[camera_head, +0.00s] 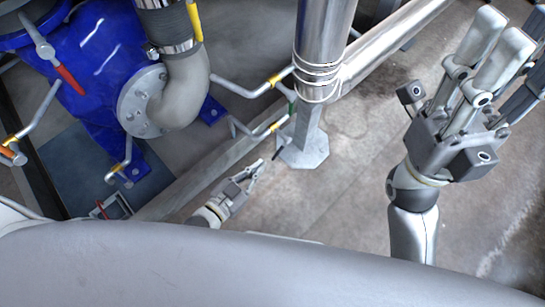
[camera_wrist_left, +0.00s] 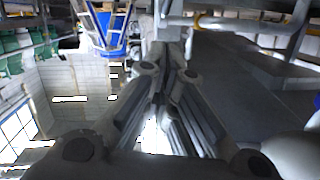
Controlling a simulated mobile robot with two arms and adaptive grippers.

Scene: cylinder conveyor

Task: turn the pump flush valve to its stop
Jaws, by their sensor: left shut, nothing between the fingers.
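In the head view a lever with a red grip (camera_head: 64,72) sits on the blue pump (camera_head: 95,60) at upper left. Several thin pipes with yellow-banded small valves surround the pump; one such valve (camera_head: 276,127) is near the steel post. I cannot tell which is the flush valve.
A grey elbow pipe (camera_head: 186,88) joins the pump at a round flange. A shiny vertical pipe (camera_head: 322,45) stands on a post with a foot plate (camera_head: 303,151). A long grey beam (camera_head: 190,185) runs along the floor. Open concrete floor lies between post and right arm.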

